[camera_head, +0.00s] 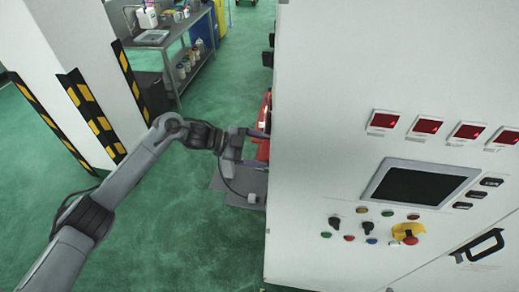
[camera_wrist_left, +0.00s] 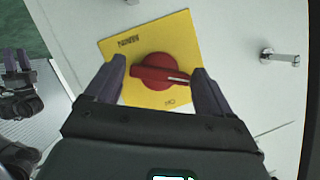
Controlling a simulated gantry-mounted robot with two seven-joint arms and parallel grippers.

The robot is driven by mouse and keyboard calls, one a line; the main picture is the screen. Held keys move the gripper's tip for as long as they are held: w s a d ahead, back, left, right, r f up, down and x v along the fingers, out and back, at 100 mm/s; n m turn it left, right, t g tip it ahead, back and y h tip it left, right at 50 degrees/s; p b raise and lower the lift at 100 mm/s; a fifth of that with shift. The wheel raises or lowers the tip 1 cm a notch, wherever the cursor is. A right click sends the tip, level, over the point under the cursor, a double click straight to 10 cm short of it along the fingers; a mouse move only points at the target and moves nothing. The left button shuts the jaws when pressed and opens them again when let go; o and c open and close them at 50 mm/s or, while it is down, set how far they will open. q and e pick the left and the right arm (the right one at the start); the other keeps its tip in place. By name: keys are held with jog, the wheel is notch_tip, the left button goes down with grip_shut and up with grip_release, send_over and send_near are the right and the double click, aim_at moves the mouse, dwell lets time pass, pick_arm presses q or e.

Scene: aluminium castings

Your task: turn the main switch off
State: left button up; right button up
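The main switch (camera_wrist_left: 150,72) is a red rotary knob on a square yellow plate (camera_wrist_left: 182,29) on a pale cabinet wall. In the left wrist view its bar lies nearly level, with a white mark towards its right end. My left gripper (camera_wrist_left: 157,80) is open, one fingertip on either side of the knob; contact cannot be told. In the head view my left gripper (camera_head: 258,148) is at the left edge of the white cabinet (camera_head: 330,110), and this switch is hidden. A dark two-pronged thing (camera_wrist_left: 18,75) at the wrist view's left edge looks like my other gripper.
A silver handle (camera_wrist_left: 280,56) sticks out right of the plate. The cabinet front has a dark screen (camera_head: 415,186), red displays, buttons and a red-and-yellow knob (camera_head: 408,232). A striped pillar (camera_head: 75,60) and a workbench (camera_head: 178,40) stand behind. Green floor is clear on the left.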

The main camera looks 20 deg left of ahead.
pick_arm(q)
jog(key=shift+o, duration=0.7)
jog(key=shift+s+a+r, duration=0.1)
jog(key=shift+s+a, duration=0.05)
jog(key=shift+a, duration=0.3)
jog(key=b+v, duration=0.3)
jog(key=v, duration=0.7)
jog(key=shift+b, duration=0.35)
jog(key=shift+d, duration=0.15)
